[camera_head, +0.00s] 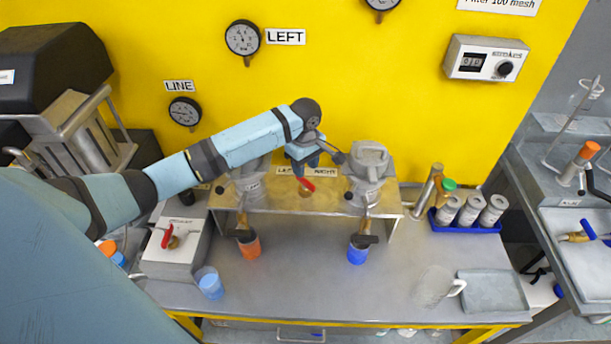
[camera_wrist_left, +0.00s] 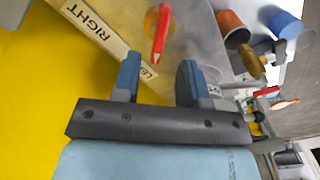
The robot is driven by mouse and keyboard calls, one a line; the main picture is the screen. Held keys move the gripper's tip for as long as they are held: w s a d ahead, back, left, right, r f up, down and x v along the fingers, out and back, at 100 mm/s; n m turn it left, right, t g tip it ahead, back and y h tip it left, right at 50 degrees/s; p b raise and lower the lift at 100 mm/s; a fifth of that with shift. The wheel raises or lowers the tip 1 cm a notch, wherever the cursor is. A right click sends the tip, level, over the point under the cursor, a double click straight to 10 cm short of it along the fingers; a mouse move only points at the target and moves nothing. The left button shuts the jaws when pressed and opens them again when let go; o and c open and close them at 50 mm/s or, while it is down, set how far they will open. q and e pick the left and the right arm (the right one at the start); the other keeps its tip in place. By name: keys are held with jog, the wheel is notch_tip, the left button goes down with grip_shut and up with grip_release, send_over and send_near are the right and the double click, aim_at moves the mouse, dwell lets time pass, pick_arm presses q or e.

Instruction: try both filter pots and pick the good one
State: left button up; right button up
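Two grey filter pots stand on a raised metal stand (camera_head: 335,204). The right pot (camera_head: 369,165) is in clear view; the left pot (camera_head: 252,178) is partly hidden behind my left arm. A red valve handle (camera_head: 305,185) sits between them by the LEFT and RIGHT labels; it also shows in the left wrist view (camera_wrist_left: 161,35). My left gripper (camera_head: 304,163) is just above and behind the handle. Its fingers (camera_wrist_left: 158,80) are apart, with the handle ahead of the gap, not gripped. An orange cup (camera_head: 249,248) is under the left outlet, a blue cup (camera_head: 357,253) under the right.
Gauges marked LINE (camera_head: 185,111) and LEFT (camera_head: 242,38) hang on the yellow wall. A box with a red lever (camera_head: 167,236) and a light-blue cup (camera_head: 209,284) stand left. A blue rack (camera_head: 466,224) of canisters, a clear mug (camera_head: 432,287) and a grey tray (camera_head: 492,290) stand right.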

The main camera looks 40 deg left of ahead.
aim_at(305, 180)
pick_arm(q)
notch_tip(305, 180, down, 5)
jog(key=shift+f, duration=0.15)
grip_shut()
